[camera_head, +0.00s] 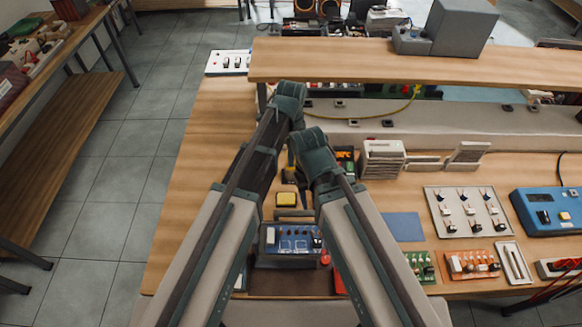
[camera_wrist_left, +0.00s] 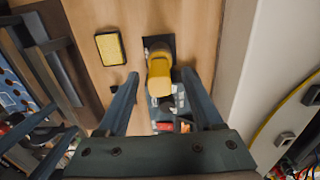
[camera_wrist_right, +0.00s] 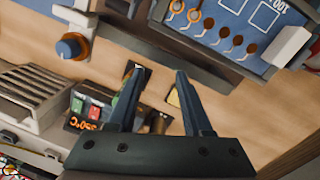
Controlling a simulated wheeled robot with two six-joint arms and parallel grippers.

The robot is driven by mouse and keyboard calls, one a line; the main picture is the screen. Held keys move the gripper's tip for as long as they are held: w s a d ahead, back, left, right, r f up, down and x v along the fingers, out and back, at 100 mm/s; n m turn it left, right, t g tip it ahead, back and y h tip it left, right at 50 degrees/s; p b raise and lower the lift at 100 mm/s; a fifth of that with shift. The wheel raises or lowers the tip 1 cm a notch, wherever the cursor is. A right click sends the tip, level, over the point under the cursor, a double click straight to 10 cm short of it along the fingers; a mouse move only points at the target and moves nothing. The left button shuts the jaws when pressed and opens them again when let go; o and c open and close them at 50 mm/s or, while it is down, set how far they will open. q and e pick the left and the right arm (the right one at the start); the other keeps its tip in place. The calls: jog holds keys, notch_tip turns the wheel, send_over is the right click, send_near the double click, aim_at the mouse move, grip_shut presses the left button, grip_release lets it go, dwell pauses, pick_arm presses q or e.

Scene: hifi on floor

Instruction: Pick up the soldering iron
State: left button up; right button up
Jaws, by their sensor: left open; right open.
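The soldering iron appears to be the yellow-handled thing (camera_wrist_left: 159,72) in the left wrist view, over a dark base on the wooden bench. My left gripper (camera_wrist_left: 158,80) is open, with a finger on either side of the yellow part. Contact cannot be told. In the head view my arms hide most of this area. My right gripper (camera_wrist_right: 156,74) is open, its fingers apart over the bench in the right wrist view. Near it is the soldering station (camera_wrist_right: 95,108) with a lit orange display, partly hidden.
A yellow sponge tray (camera_head: 286,198) lies near the iron. A blue circuit board unit (camera_head: 288,242) stands in front. A grey vented box (camera_head: 383,160) and a blue mat (camera_head: 403,226) are to the right. A raised wooden shelf (camera_head: 420,65) crosses behind.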

pick_arm(q)
jog(key=shift+f, duration=0.15)
grip_shut()
dwell(0.4)
notch_tip(320, 180, up, 10)
jog(key=p, duration=1)
